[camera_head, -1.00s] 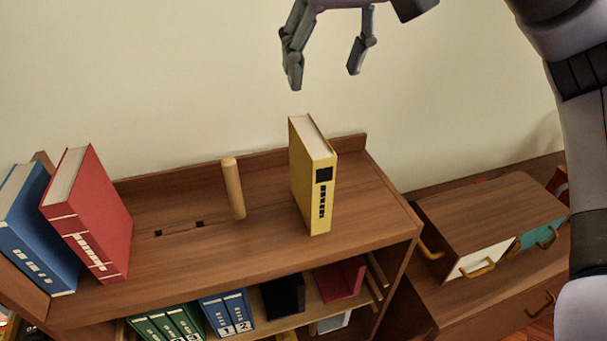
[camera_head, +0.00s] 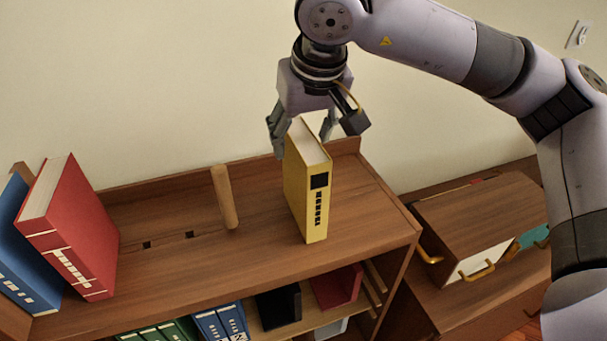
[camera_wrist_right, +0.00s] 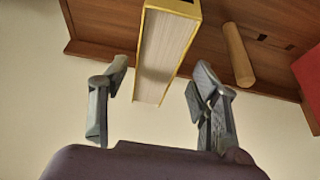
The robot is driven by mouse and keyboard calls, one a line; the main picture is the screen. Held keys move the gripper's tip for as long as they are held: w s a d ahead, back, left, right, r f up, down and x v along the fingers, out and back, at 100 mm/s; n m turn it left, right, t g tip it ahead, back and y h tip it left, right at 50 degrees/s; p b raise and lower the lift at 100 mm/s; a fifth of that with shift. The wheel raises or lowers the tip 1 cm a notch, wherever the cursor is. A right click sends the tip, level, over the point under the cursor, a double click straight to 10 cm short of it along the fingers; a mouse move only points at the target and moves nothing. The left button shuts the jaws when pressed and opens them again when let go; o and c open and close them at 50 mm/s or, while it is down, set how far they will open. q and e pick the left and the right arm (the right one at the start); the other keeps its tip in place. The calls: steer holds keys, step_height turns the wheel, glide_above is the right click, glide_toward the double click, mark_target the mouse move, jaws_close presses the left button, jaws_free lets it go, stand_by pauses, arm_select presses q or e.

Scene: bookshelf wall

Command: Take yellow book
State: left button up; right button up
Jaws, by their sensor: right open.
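The yellow book (camera_head: 308,195) stands upright on the top board of the wooden shelf (camera_head: 250,265), its black-marked spine facing me. My right gripper (camera_head: 302,140) is open at the top of the book in the head view, with one finger on each side of it. In the right wrist view, the book (camera_wrist_right: 165,55) shows its white page edge between the two open fingers of my right gripper (camera_wrist_right: 155,85), with gaps on both sides. The book is not gripped. My left gripper is not in view.
A wooden peg (camera_head: 224,197) stands left of the yellow book. A red book (camera_head: 75,230) and a blue book (camera_head: 25,255) lean at the left end. A drawer cabinet (camera_head: 480,225) stands at the right.

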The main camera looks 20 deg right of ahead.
steer(key=x, duration=0.2)
steer(key=p+x, duration=0.2)
steer(key=x, duration=0.1)
steer(key=shift+w+d+f, duration=0.2)
steer(key=shift+d+f, duration=0.1)
steer(key=shift+f, duration=0.25)
stand_by(0.6)
steer(key=shift+c, duration=0.3)
jaws_close()
stand_by(0.5)
steer(key=shift+r, duration=0.1)
